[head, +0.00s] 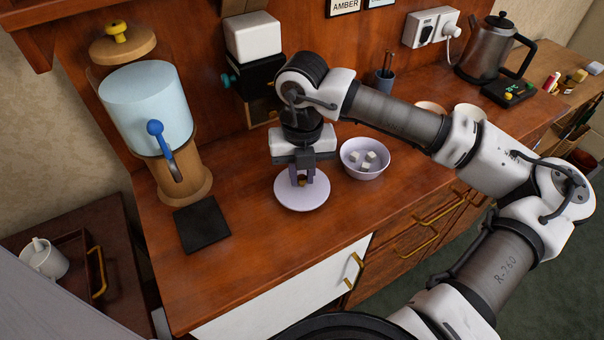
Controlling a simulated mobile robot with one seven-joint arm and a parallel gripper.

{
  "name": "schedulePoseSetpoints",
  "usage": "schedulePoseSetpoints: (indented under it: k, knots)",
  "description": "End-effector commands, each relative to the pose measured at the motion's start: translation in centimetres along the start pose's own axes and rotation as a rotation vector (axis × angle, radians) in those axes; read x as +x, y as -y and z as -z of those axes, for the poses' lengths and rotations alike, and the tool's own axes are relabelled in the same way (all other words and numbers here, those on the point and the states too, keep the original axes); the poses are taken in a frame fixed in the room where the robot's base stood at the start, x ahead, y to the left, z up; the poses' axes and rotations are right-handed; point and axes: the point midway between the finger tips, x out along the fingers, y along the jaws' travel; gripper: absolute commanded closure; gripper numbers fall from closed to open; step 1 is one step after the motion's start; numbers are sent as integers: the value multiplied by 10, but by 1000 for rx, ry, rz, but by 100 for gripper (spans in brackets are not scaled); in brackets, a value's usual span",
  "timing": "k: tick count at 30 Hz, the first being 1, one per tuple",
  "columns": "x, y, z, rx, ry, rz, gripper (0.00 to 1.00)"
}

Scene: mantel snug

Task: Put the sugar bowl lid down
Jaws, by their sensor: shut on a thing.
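The sugar bowl lid (301,199) is a pale lavender disc with a small brass-coloured knob, seen in the head view near the front middle of the wooden counter. My gripper (302,181) points straight down over it and is shut on the knob, which the fingers partly hide. The lid looks level and is at or very near the counter top; I cannot tell whether it touches. The open sugar bowl (377,173), lavender with several white sugar cubes in it, stands just right of the lid, apart from it.
A water dispenser (150,105) with a blue tap stands left on the counter (240,225), a dark square mat (201,224) before it. A black-and-white grinder-like box (253,38) is behind. Counter between mat and lid is clear.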

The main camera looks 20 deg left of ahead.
Motion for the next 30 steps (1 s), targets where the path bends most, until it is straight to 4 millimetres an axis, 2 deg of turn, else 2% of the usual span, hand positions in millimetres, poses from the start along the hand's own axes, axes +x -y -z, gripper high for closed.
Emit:
schedulePoseSetpoints:
  k: [4, 17, 18, 22, 30]
  knots:
    - [15, 0, 0, 0, -1, -1, 100]
    - [21, 0, 0, 0, 1, 1, 100]
    - [20, 0, 0, 0, 1, 1, 79]
    - [19, 0, 0, 0, 1, 1, 62]
    - [19, 0, 0, 0, 0, 0, 60]
